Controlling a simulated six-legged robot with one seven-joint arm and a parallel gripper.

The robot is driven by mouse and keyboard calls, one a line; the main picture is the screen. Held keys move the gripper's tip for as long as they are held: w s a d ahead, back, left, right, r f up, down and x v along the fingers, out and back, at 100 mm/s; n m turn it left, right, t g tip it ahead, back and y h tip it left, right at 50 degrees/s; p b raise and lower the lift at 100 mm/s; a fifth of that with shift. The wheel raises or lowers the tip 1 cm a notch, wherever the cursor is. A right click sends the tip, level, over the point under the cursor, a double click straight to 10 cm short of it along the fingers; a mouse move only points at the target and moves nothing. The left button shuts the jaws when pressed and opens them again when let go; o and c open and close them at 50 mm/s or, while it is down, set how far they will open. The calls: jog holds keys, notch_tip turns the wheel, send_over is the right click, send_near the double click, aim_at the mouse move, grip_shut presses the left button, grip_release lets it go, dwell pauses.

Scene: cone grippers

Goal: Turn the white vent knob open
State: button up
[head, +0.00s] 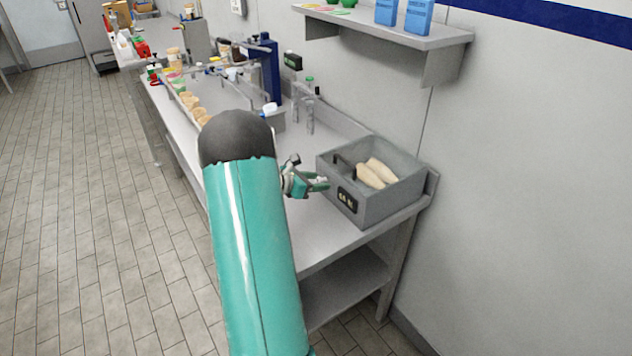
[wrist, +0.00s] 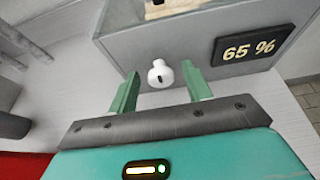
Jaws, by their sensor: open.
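The white vent knob (wrist: 160,74) shows in the wrist view on the front face of a grey box (wrist: 190,38), with a dark mark on its face. My gripper (wrist: 160,90) is open, its two green fingers to the left and right of the knob in the picture. I cannot tell whether either finger touches it. In the head view my gripper (head: 318,184) is close to the left front of the grey box (head: 372,208); the knob cannot be made out there.
A dark display (wrist: 252,45) on the box reads 65 %. Pale elongated items (head: 370,175) lie inside the box. The box stands at the near end of a long metal bench (head: 325,243). Cones (head: 190,100) and clear upright tubes stand farther along. A wall shelf (head: 400,36) hangs above.

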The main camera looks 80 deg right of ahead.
jog(key=shift+s, duration=0.1)
jog(key=c, duration=0.9)
jog(key=shift+c, duration=0.2)
